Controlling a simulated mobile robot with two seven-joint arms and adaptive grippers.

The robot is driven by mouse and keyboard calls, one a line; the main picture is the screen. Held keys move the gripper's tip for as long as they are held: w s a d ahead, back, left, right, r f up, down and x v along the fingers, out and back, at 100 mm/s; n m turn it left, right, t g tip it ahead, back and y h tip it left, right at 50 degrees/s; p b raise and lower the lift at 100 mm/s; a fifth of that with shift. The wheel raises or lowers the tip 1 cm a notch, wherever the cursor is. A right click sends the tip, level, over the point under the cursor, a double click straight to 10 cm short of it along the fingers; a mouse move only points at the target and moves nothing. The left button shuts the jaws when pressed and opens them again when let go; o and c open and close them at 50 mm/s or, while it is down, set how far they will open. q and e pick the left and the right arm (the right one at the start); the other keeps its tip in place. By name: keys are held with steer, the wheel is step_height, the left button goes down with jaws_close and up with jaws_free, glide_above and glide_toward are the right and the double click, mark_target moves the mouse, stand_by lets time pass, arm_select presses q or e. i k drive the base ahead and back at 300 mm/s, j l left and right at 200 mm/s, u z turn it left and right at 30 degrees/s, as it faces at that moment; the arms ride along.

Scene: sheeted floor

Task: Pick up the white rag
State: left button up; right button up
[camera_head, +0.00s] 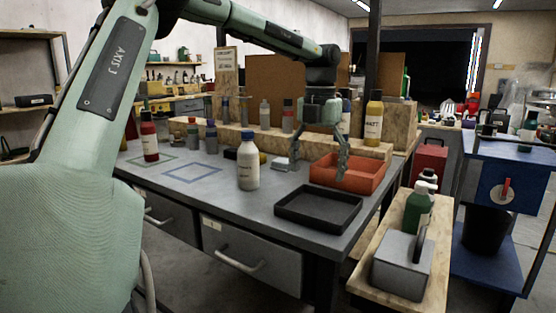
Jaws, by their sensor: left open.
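My left gripper (318,168) hangs fingers down over the grey workbench (225,187), at the near left side of the orange tray (362,184). Its fingers are spread wide with nothing visible between them. A small pale, whitish thing (282,163) lies on the bench by its left finger. It may be the white rag, but it is too small and partly covered to tell. My right gripper does not show.
A white bottle (248,165) stands left of the empty black tray (318,209) at the bench front. A red bottle (149,142) stands further left. Bottles line the wooden riser (265,138) behind. The bench's front left is mostly clear.

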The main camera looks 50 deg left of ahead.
mark_target(280, 164)
steer(key=i+j, duration=0.1)
steer(key=j, duration=0.25)
steer(key=i+j, duration=0.15)
steer(key=j, duration=0.2)
steer(key=i+j, duration=0.1)
steer(key=j, duration=0.25)
steer(key=i+j, duration=0.1)
steer(key=j, duration=0.25)
